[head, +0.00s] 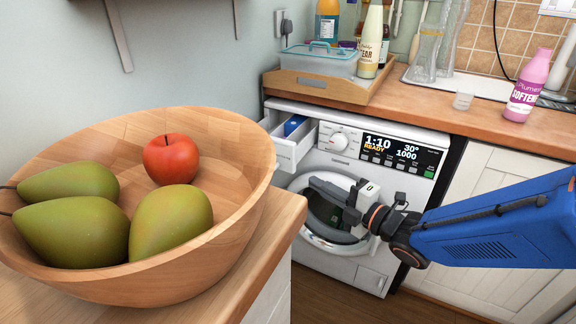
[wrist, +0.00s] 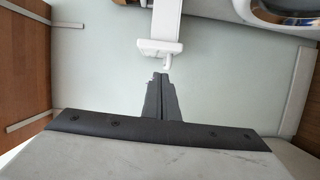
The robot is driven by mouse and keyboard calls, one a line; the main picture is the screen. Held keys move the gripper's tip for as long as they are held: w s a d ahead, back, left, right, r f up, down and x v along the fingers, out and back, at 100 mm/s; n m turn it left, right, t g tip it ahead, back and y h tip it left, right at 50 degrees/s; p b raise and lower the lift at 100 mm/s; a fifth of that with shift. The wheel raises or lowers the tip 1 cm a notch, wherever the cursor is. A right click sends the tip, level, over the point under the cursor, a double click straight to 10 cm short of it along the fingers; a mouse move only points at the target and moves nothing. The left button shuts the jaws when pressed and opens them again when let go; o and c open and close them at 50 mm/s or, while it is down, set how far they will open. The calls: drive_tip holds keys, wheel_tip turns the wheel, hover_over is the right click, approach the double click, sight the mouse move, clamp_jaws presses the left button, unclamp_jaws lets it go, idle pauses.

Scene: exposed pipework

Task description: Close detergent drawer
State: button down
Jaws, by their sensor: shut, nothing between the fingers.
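The white detergent drawer (head: 290,152) is pulled out at the upper left of the washing machine (head: 365,262) in the head view. A blue insert (head: 293,125) shows inside it. My gripper (head: 316,185) is shut and empty, below and slightly right of the drawer, in front of the round door (head: 328,238). In the wrist view its shut fingers (wrist: 160,77) point up towards a white part with a flat end (wrist: 158,47), which looks like the drawer. A small gap seems to lie between them.
A wooden bowl (head: 130,280) with pears and a red apple (head: 171,159) fills the near left counter. A wooden tray (head: 318,88) with a lidded box and bottles stands on the worktop above the machine. A pink bottle (head: 527,86) stands at right.

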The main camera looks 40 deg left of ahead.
sight(301, 150)
drive_tip(key=shift+n+g, duration=0.5)
drive_tip(key=shift+g, duration=0.1)
drive_tip(key=a, duration=1.2)
drive_tip(key=shift+s+f, duration=0.2)
drive_tip(key=shift+s, duration=0.1)
drive_tip(key=shift+w+a, duration=0.25)
drive_tip(key=shift+w, duration=0.65)
drive_tip(key=w, duration=0.3)
drive_tip(key=w+a, duration=0.1)
drive_tip(key=w, duration=0.1)
drive_tip(key=w+a, duration=0.1)
drive_tip(key=w, duration=0.2)
drive_tip(key=shift+w+a, duration=0.2)
drive_tip(key=shift+w, duration=0.1)
